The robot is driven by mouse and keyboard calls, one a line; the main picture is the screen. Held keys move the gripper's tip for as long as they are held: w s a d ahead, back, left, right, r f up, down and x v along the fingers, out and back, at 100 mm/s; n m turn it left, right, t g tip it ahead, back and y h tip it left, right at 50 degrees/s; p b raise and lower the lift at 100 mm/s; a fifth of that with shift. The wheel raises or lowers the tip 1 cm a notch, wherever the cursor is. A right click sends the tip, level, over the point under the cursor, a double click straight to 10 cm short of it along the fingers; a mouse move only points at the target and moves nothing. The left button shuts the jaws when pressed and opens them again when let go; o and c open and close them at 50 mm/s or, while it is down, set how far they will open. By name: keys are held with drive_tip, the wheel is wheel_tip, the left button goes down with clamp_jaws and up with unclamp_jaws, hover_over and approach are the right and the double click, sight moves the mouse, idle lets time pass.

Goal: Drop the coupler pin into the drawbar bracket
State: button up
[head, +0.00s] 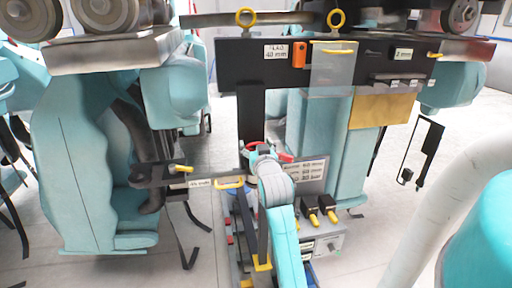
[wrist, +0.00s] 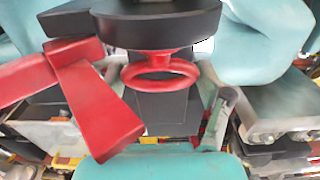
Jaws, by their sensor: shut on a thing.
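My gripper (head: 264,152) is at the end of my raised arm, mostly hidden behind the wrist in the head view. Red parts (head: 285,159) show close beside it and appear to belong to the coupler pin it holds. In the wrist view a red ring (wrist: 160,72) sits under a dark round disc (wrist: 155,22), with red flat bars (wrist: 97,105) to the left. The pin's shaft is not clearly visible. A dark drawbar plate (head: 150,182) with a label and a yellow loop (head: 230,183) runs just left of my gripper. I cannot tell which part is the bracket's hole.
A dark crossbeam (head: 228,65) with labels, yellow rings and a clear panel (head: 333,70) spans above. A dark post stands behind my gripper. A grey box with yellow-tipped levers (head: 310,215) is below right. White floor lies around.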

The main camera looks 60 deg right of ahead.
wheel_tip(320, 180, up, 12)
idle(2.4)
idle(1.0)
